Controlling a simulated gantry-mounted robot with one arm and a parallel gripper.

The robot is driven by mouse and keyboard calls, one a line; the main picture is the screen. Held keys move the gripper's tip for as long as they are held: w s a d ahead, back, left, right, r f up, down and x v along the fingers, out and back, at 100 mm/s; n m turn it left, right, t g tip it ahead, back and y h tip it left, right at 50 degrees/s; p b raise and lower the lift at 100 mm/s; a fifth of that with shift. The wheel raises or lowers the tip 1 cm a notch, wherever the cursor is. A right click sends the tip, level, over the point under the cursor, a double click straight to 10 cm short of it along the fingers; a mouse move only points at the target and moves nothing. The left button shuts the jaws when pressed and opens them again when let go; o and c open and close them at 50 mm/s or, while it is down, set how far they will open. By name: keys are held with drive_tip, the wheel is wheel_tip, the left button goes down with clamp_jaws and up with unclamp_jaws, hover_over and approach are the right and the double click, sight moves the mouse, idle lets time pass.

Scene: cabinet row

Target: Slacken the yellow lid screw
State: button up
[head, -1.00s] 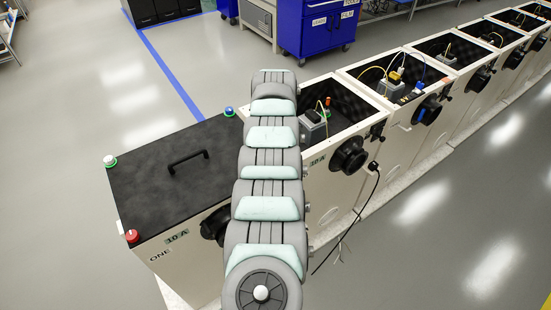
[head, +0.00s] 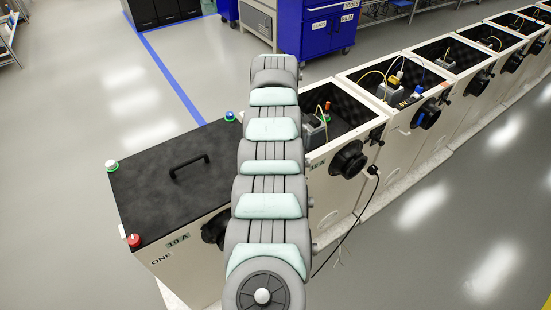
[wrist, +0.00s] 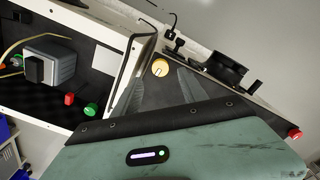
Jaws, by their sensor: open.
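The yellow lid screw (wrist: 160,67) shows in the wrist view as a round yellow-orange knob at a corner of the dark lid (wrist: 160,92). In the head view my arm hides that corner; the black lid (head: 140,195) of box 10-A shows to its left. My gripper (wrist: 160,83) is open in the wrist view, its grey fingers pointing towards the screw from below in the picture. The screw looks clear of both fingers; the distance in depth is hard to tell. The gripper's tips do not show in the head view.
A black round port (wrist: 226,68) juts from the front wall.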

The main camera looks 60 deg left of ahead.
wheel_tip(320, 180, up, 5)
drive_tip(key=shift+r+p, duration=0.1)
drive_tip(key=shift+p, duration=0.25)
idle(0.3)
